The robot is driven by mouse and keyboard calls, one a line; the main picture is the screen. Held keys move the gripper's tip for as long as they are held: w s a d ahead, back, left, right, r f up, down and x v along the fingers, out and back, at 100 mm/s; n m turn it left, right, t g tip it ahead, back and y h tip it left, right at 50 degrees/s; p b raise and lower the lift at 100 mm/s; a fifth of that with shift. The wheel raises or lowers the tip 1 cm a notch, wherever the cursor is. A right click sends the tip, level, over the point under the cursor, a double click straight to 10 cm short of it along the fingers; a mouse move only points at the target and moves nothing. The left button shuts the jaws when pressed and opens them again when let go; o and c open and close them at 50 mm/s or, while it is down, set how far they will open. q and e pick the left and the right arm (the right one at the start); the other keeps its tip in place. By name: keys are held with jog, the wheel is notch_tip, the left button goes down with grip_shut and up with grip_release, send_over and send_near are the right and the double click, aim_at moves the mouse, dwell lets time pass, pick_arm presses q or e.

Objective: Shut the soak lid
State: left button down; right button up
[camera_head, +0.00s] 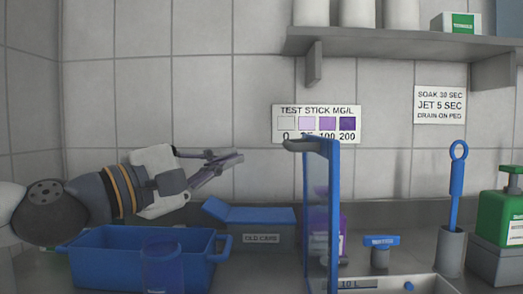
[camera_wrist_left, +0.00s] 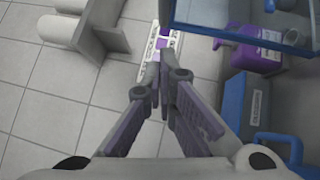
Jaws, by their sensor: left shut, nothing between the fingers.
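The soak lid (camera_head: 334,215) is a clear panel in a blue frame, standing upright and open at the left end of a pale basin marked 10 L (camera_head: 430,284). A grey handle (camera_head: 303,145) sticks out at its top. In the left wrist view the lid's blue frame (camera_wrist_left: 240,38) shows at the upper right. My left gripper (camera_head: 241,157) is shut and empty, in the air left of the lid and apart from it, near handle height. Its fingertips (camera_wrist_left: 163,78) also show in the left wrist view. My right gripper is not in view.
A blue tub (camera_head: 105,265) with a blue cup (camera_head: 165,265) is below my left arm. A grey OLD CARB box (camera_head: 262,238) with blue lid stands left of the soak lid. A purple bottle (camera_head: 318,235) is partly behind the panel. A shelf (camera_head: 400,42) overhangs above right.

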pick_arm(q)
jog(key=w+d+r, duration=0.1)
jog(key=w+d, duration=0.1)
jog(key=d, duration=0.4)
jog(key=shift+r+p, duration=0.2)
jog(key=shift+p, duration=0.25)
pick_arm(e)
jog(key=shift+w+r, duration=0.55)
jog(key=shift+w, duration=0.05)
